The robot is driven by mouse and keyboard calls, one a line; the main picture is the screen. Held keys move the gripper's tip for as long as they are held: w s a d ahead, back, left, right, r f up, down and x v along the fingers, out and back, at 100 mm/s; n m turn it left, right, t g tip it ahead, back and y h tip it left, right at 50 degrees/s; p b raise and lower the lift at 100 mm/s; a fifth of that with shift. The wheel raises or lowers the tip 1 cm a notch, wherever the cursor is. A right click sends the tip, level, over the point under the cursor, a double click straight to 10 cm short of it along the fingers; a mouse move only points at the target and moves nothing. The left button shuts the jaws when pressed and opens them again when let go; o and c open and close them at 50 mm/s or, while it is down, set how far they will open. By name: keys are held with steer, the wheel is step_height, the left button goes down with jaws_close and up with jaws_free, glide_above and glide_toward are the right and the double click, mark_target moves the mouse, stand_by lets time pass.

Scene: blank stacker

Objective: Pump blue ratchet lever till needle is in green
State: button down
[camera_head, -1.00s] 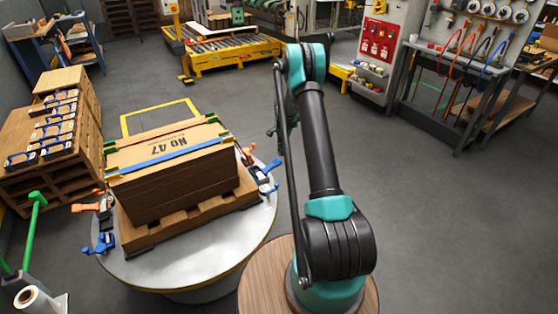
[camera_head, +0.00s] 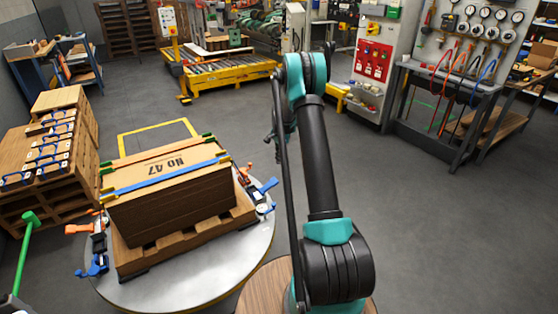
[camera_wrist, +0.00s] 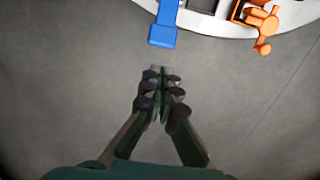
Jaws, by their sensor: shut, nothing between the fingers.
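A crate marked No 47 (camera_head: 170,205) sits on a wooden pallet (camera_head: 190,248) on a round grey table (camera_head: 215,290). A blue lever (camera_head: 265,187) is at the right, beside orange parts. Another blue lever (camera_head: 93,266) is at the left front. In the wrist view, a blue lever end (camera_wrist: 163,32) is ahead of my gripper (camera_wrist: 160,72), with an orange handle (camera_wrist: 264,25) to its right. My gripper is shut and empty, apart from the lever. I cannot make out a tension needle.
My arm stands right of the table. A yellow roller conveyor (camera_head: 225,72) and a gauge bench (camera_head: 445,80) are farther back. Floor at the right is clear.

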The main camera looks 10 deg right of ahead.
steer(key=c, duration=2.3)
jaws_free()
steer(key=o, duration=1.5)
steer(key=s+a, duration=1)
steer(key=a, duration=0.1)
steer(key=shift+s+a+f, duration=0.2)
steer(key=shift+s+a, duration=0.05)
steer(key=shift+s, duration=0.1)
steer(key=shift+o, duration=1)
steer(key=shift+s+f, duration=0.1)
steer(key=shift+f, duration=0.2)
steer(key=o, duration=0.6)
step_height(320, 180, down, 9)
steer(key=shift+a+f, duration=0.1)
steer(key=shift+f, duration=0.05)
step_height(320, 180, up, 10)
